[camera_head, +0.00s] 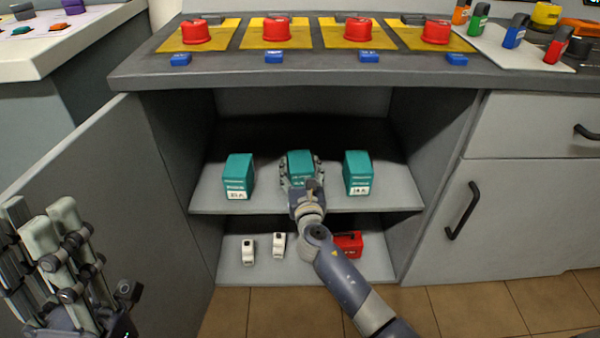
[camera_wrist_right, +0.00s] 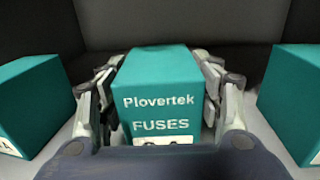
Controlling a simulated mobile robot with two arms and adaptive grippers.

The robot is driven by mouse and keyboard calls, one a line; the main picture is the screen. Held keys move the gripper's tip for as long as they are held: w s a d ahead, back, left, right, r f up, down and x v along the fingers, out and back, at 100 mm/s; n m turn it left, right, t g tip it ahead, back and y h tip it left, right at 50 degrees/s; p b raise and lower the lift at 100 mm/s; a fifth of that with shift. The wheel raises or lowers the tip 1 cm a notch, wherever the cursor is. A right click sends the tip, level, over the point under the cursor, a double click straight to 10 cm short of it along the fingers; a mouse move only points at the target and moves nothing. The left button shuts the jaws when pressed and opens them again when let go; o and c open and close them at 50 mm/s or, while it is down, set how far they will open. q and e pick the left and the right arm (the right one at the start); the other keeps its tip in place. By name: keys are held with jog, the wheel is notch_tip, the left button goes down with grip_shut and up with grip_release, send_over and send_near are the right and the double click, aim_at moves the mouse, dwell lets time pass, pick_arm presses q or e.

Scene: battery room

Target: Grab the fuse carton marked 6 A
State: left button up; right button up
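Three teal fuse cartons stand on the upper shelf (camera_head: 265,205) of the open cabinet: a left carton (camera_head: 238,172), a middle carton (camera_head: 300,162) and a right carton (camera_head: 357,170). Their small white labels are hard to read. The middle carton reads "Plovertek FUSES" in the right wrist view (camera_wrist_right: 158,95), and its rating is hidden by my gripper. My right gripper (camera_head: 301,168) has its fingers on both sides of the middle carton, very close to it. Whether they press on it is unclear. My left gripper (camera_head: 42,225) is open and empty at the lower left.
The lower shelf holds two white items (camera_head: 249,250) and a red item (camera_head: 348,243). The open cabinet door (camera_head: 110,190) stands at left. Above, the worktop (camera_head: 320,68) carries several red buttons on yellow plates. Gaps separate the cartons.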

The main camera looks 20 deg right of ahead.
jog(key=c, duration=0.8)
jog(key=shift+r, duration=0.1)
jog(key=shift+c, duration=0.2)
jog(key=shift+r, duration=0.1)
